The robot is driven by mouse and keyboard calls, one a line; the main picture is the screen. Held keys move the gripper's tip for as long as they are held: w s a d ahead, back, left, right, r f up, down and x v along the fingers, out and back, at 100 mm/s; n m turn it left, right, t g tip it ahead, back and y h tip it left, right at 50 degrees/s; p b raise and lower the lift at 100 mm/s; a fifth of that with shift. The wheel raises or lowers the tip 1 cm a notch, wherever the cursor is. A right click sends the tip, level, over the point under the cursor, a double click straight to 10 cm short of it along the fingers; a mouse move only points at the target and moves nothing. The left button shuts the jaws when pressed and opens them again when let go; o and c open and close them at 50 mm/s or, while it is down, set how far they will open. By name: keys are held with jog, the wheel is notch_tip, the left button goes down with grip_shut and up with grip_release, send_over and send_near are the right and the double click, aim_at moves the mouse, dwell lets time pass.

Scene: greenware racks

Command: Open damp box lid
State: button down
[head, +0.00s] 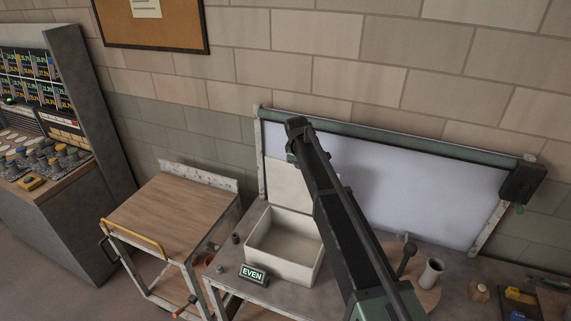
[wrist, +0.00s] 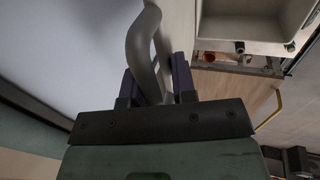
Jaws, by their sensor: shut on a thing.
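The damp box (head: 278,266) is a pale cream open-topped box on the grey bench. Its lid (head: 282,182) stands about upright at the box's back edge, so the empty-looking interior shows. My gripper (wrist: 157,78) is shut on the lid's curved grey handle (wrist: 141,50), which passes between the two dark fingers in the wrist view. The lid's pale edge (wrist: 180,22) and the open box (wrist: 243,47) also show there. In the head view my arm hides the gripper, the handle and part of the lid and box.
A pale whiteboard-like panel (head: 420,190) stands close behind the lid. An EVEN sign (head: 254,274) is at the box's front left. A wooden-topped cart (head: 170,215) stands left of the bench. A pale cylinder (head: 431,273) stands to the right.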

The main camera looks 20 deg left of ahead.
jog(key=shift+w, duration=0.35)
jog(key=c, duration=1.2)
grip_release()
jog(key=shift+o, duration=0.4)
jog(key=shift+w+f, duration=0.1)
jog(key=shift+w, duration=0.05)
jog(key=p+v, duration=0.7)
jog(key=shift+r, duration=0.3)
